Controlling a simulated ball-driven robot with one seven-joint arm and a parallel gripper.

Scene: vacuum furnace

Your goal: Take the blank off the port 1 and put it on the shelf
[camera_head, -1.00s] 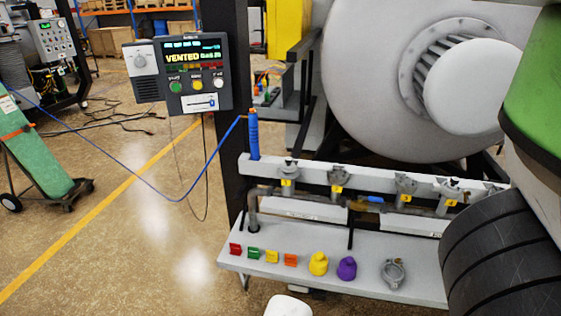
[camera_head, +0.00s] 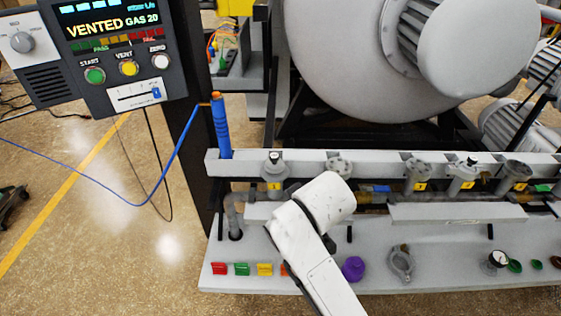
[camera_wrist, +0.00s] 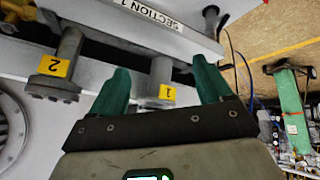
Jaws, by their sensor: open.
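Port 1 (camera_head: 275,173), with a yellow "1" label, is the leftmost fitting on the pale rail in the head view. A grey cap with a small dark knob sits on it; I take this as the blank (camera_head: 273,158). In the wrist view, port 1 (camera_wrist: 162,78) hangs down in the picture between the two green fingers of my gripper (camera_wrist: 161,68). The gripper is open, with nothing gripped; whether it touches the port is unclear. In the head view my white arm hides the gripper. The grey shelf (camera_head: 450,278) runs below the ports.
Red (camera_head: 219,268), green (camera_head: 242,269) and yellow (camera_head: 265,269) blocks, a purple cap (camera_head: 353,268) and a metal clamp (camera_head: 401,262) lie on the shelf. A blue tool (camera_head: 221,127) stands left of port 1. The control panel (camera_head: 120,50) reads VENTED.

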